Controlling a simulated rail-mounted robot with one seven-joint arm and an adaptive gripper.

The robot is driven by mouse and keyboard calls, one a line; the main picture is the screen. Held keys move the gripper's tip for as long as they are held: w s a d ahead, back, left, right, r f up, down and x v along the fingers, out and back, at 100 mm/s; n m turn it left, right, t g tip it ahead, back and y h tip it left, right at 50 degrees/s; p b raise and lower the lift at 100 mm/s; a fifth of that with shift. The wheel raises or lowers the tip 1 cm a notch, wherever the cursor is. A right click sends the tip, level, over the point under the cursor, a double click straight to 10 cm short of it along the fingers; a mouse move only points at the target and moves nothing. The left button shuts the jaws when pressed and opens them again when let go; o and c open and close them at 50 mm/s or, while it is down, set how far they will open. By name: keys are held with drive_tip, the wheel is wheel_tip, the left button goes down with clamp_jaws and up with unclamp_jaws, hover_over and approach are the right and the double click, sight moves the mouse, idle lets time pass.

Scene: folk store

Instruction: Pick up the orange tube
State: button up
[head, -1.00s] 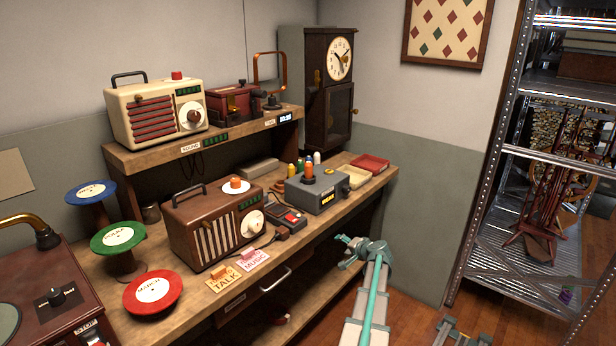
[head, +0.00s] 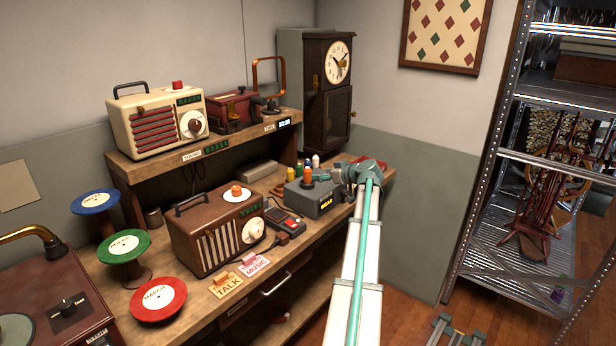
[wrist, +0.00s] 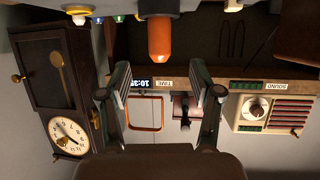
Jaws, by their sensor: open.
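The orange tube (head: 308,175) stands upright on top of a grey box (head: 322,203) on the workbench. My gripper (head: 328,174) is just right of the tube at about its height. In the wrist view, which is upside down, the orange tube (wrist: 160,40) hangs from the top centre. My gripper (wrist: 160,75) is open and empty there, its two fingers spread to either side of the tube's line. The tube's rounded end is close to the fingertip level. I cannot tell whether it is between the fingertips or just beyond them.
Small coloured bottles (head: 303,166) stand behind the grey box. A brown radio (head: 215,228) is to its left. A raised shelf (head: 205,150) carries a cream radio (head: 155,120) and a red device. A tall clock (head: 328,95) stands behind my gripper.

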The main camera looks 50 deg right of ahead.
sight(310, 176)
drive_tip(key=p+x, duration=0.2)
drive_tip(key=x, duration=0.4)
drive_tip(key=p+x, duration=0.2)
drive_tip(key=x, duration=0.2)
drive_tip(key=shift+d+f, duration=0.1)
drive_tip(key=shift+f, duration=0.2)
drive_tip(key=shift+c, duration=0.2)
drive_tip(key=c, duration=0.9)
